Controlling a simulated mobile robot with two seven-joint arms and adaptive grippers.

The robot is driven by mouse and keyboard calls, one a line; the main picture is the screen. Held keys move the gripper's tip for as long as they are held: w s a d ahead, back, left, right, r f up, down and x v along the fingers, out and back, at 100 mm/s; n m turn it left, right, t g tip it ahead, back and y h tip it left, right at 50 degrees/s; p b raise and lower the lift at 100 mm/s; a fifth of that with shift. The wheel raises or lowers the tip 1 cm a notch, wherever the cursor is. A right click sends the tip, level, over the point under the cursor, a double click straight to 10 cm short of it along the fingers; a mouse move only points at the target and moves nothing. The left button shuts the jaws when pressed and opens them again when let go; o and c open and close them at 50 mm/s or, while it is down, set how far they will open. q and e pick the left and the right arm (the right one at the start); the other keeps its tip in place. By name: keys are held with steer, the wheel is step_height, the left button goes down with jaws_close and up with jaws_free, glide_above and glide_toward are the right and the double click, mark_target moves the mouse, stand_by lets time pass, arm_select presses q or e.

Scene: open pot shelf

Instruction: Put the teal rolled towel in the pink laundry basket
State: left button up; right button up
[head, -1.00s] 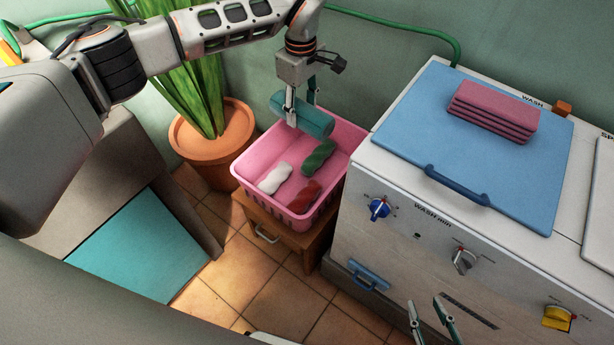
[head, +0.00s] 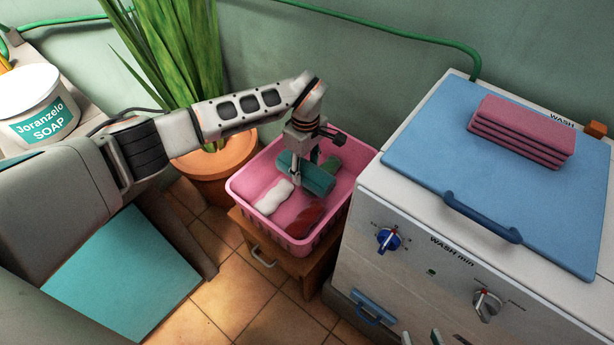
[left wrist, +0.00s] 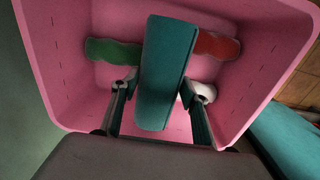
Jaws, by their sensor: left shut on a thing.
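The teal rolled towel (head: 318,180) is held in my left gripper (head: 299,178), which is shut on it. The towel is over the inside of the pink laundry basket (head: 248,214); I cannot tell whether it touches the contents. In the left wrist view the towel (left wrist: 165,75) sits between the two fingers (left wrist: 160,105), with the basket wall (left wrist: 45,50) around it. My right gripper (head: 421,339) shows only its fingertips at the bottom edge, spread apart and empty.
The basket holds a white cloth (head: 273,197), a red cloth (head: 304,221) and a partly hidden green cloth (head: 331,164). It stands on a wooden stool (head: 262,247), between a potted plant (head: 220,165) and a washing machine (head: 372,215) with folded pink cloths (head: 520,130) on its lid.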

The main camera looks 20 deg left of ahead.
mark_target(305, 178)
arm_select(q)
steer(key=shift+s+f, duration=0.1)
steer(key=shift+f, duration=0.35)
step_height(305, 178, down, 3)
steer(key=shift+s+r+b, duration=0.1)
steer(key=shift+b, duration=0.45)
steer(key=shift+w+f, duration=0.2)
steer(key=shift+f, duration=0.1)
steer(key=shift+r, duration=0.2)
steer(key=shift+f, duration=0.4)
steer(key=o, duration=1.2)
arm_select(e)
steer(key=shift+w+a+r, duration=0.15)
steer(key=shift+a+r, duration=0.15)
steer(key=shift+a, duration=0.25)
arm_select(q)
steer(key=shift+r, duration=0.1)
